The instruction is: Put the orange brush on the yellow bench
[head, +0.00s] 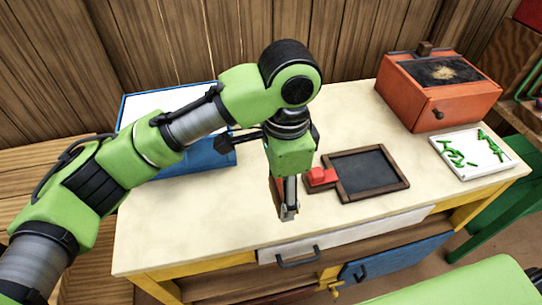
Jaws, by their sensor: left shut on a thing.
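The yellow bench (215,220) has a pale top and yellow legs, and it fills the middle of the head view. My left gripper (289,212) points down over the front middle of its top. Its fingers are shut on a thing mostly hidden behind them. A narrow orange-brown strip, which looks like the orange brush (277,190), shows beside the fingers. I cannot tell whether it touches the bench top. My right gripper is not in view.
Right of my left gripper lie a red block (321,177) and a dark framed slate (368,173). Farther right are an orange box (437,100) and a white tray (490,165) with green pieces. A blue container (205,158) stands behind my left arm. The bench's front left is clear.

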